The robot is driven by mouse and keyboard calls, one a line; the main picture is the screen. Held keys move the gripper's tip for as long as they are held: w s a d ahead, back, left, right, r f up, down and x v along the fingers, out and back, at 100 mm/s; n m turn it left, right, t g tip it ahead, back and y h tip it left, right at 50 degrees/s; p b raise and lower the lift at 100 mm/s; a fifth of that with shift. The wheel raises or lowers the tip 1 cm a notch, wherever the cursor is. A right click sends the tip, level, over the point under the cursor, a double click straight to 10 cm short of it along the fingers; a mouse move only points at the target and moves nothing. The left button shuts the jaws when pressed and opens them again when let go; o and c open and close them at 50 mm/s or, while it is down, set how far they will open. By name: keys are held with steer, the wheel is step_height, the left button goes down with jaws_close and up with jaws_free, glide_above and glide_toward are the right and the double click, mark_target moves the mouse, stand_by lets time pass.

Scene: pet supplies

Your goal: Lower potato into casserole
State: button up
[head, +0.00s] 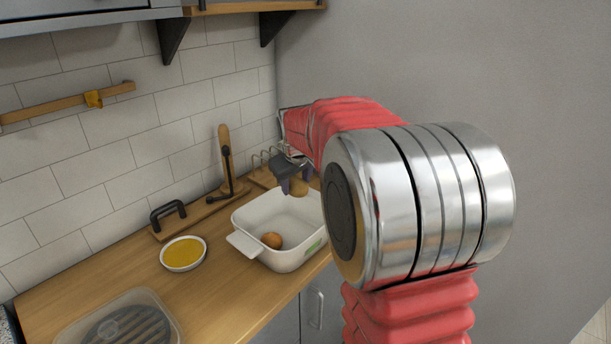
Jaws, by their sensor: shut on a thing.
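The white casserole (246,216) is a rectangular dish with side handles, standing on the wooden counter. My gripper (293,186) is above the casserole's back right part, pointing down. It is shut on a tan-brown potato (299,187), which is held between the dark fingers above the dish floor. The potato is small in view and partly covered by a finger. My arm hides the casserole's right end.
A bowl of yellow contents (184,252) stands left of the casserole. A clear-lidded container (118,325) is at the front left. A board with a black handle (168,212) and a wire rack (262,160) stand along the tiled wall. Counter between bowl and container is clear.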

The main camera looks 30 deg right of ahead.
steer(key=shift+a+f, duration=0.1)
steer(key=shift+a, duration=0.2)
steer(key=shift+w, duration=0.1)
steer(key=shift+w+d, duration=0.25)
steer(key=shift+w, duration=0.15)
stand_by(0.9)
steer(key=shift+f, duration=4.25)
steer(key=shift+f, duration=1.6)
stand_by(0.4)
